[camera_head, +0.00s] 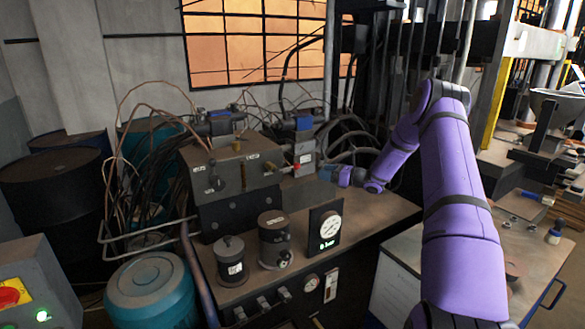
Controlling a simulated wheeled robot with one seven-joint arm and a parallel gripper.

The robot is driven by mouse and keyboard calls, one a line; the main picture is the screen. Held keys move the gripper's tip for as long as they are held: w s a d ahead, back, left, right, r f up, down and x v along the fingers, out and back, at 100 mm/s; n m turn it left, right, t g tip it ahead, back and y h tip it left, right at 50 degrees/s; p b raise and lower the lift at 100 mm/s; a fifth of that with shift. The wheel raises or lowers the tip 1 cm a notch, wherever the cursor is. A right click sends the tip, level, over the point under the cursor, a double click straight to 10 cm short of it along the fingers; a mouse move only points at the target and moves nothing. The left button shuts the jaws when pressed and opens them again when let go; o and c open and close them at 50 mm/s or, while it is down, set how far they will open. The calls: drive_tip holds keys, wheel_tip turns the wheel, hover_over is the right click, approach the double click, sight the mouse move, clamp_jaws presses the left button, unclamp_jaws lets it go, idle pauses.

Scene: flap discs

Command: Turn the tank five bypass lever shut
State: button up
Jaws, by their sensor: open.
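A grey valve box (233,164) stands on the bench. On its front are a black knob (215,182) and a thin upright lever (243,176); their small labels are too small to read. A red-tipped fitting (297,167) sticks out at the box's right side. I cannot tell which of these is the tank five bypass lever. My gripper (325,174) is open, at the end of my purple arm, right of the red fitting and apart from it. It is small in view, and no held thing shows.
A dark canister (274,240), a smaller canister (231,262) and a black gauge panel (325,228) stand in front of the valve box. Hoses and cables crowd behind it. Bench top (375,208) right of the gauge is bare. A teal drum (152,288) stands at left.

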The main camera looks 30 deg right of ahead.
sight(288, 168)
drive_tip(key=x, duration=1)
drive_tip(key=shift+w+a, duration=0.15)
drive_tip(key=shift+w, duration=0.25)
clamp_jaws()
